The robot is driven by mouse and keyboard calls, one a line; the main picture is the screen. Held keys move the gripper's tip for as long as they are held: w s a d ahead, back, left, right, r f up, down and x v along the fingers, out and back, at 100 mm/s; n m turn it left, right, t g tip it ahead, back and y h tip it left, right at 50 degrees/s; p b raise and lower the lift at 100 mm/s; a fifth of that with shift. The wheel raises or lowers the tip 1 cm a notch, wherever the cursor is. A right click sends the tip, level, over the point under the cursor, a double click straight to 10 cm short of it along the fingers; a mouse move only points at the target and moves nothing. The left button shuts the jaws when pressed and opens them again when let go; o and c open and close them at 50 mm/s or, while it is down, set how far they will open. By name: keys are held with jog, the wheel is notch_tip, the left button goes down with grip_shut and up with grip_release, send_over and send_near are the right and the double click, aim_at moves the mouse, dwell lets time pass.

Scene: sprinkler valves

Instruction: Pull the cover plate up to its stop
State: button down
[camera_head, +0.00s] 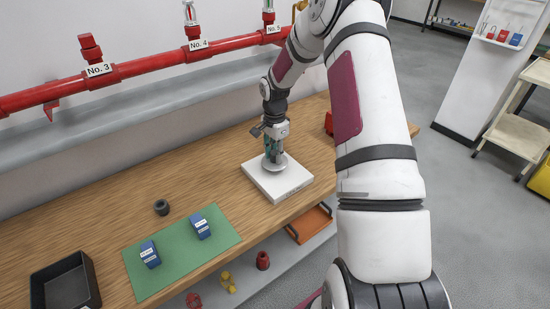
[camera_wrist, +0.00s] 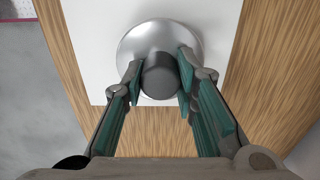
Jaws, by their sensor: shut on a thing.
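The cover plate (camera_wrist: 133,38) is a round silver disc with a dark knob (camera_wrist: 160,74) at its middle. It sits at a white block (camera_head: 290,190) on the wooden bench, and part of the disc shows in the head view (camera_head: 281,163). My gripper (camera_head: 273,158) points down over the white block. In the wrist view my gripper's fingers (camera_wrist: 160,80) close on the knob from both sides. I cannot tell whether the disc is touching the block or raised.
A green mat (camera_head: 185,262) with two blue blocks (camera_head: 150,254) (camera_head: 200,226) lies to the left. A dark ring (camera_head: 161,207) and a black tray (camera_head: 65,286) stand on the bench (camera_head: 110,217). A red pipe (camera_head: 150,67) runs along the wall behind. An orange tray (camera_head: 309,224) sits below the bench's front edge.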

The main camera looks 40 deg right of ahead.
aim_at(275, 152)
jog(key=c, duration=1.3)
grip_release()
jog(key=shift+r, duration=0.25)
notch_tip(275, 152, up, 12)
jog(key=shift+f, duration=0.1)
